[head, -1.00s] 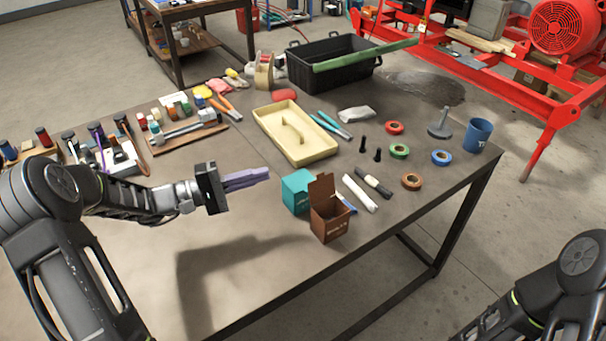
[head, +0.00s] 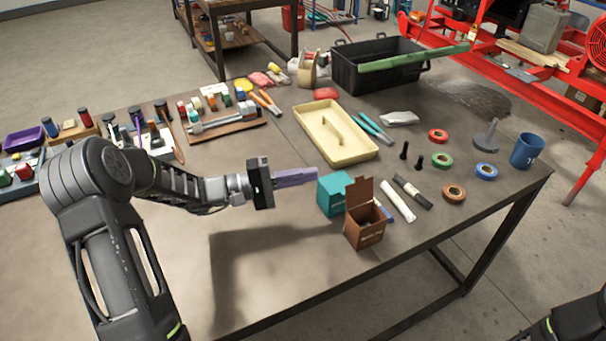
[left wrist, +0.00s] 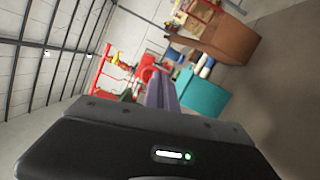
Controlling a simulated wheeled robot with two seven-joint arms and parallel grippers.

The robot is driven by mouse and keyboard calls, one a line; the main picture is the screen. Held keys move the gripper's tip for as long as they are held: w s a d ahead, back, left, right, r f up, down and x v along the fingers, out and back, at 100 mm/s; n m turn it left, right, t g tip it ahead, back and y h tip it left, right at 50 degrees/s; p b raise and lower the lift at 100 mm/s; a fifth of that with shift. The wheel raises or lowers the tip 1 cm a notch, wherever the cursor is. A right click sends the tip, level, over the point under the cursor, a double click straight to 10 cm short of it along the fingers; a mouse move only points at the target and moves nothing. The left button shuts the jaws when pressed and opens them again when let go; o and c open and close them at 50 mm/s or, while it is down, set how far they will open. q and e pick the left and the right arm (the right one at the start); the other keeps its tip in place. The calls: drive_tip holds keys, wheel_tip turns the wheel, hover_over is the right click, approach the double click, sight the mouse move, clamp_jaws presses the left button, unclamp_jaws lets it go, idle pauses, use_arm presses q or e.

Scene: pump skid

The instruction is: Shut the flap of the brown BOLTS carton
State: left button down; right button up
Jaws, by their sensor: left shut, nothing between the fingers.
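The small brown BOLTS carton (head: 366,229) stands upright near the table's front edge. Its flap (head: 358,194) stands up at the back, so the top is open. In the left wrist view the carton (left wrist: 232,42) is tilted at the upper right. A teal box (head: 334,195) stands directly behind and left of it; it also shows in the left wrist view (left wrist: 205,94). My left gripper (head: 316,174) has purple fingers, shut and empty, pointing right. Its tips are just left of the teal box, apart from the carton. My right gripper is out of view.
A white roll (head: 397,201) and a dark marker (head: 412,192) lie right of the carton. A cream tray (head: 336,135) lies behind the boxes. Tape rolls, including a brown one (head: 454,193), lie farther right. The table's (head: 270,270) front left is clear.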

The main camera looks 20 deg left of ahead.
sight(360, 191)
use_arm(q)
drive_tip(key=p+x, duration=0.1)
drive_tip(key=x, duration=0.6)
drive_tip(key=shift+d+r+p, duration=0.1)
drive_tip(key=shift+r+p, duration=0.05)
drive_tip(key=shift+p, duration=0.15)
drive_tip(key=s+d, duration=0.1)
drive_tip(key=s+d+p, duration=0.1)
drive_tip(key=d, duration=0.1)
drive_tip(key=shift+s+r, duration=0.25)
drive_tip(key=shift+r, duration=0.1)
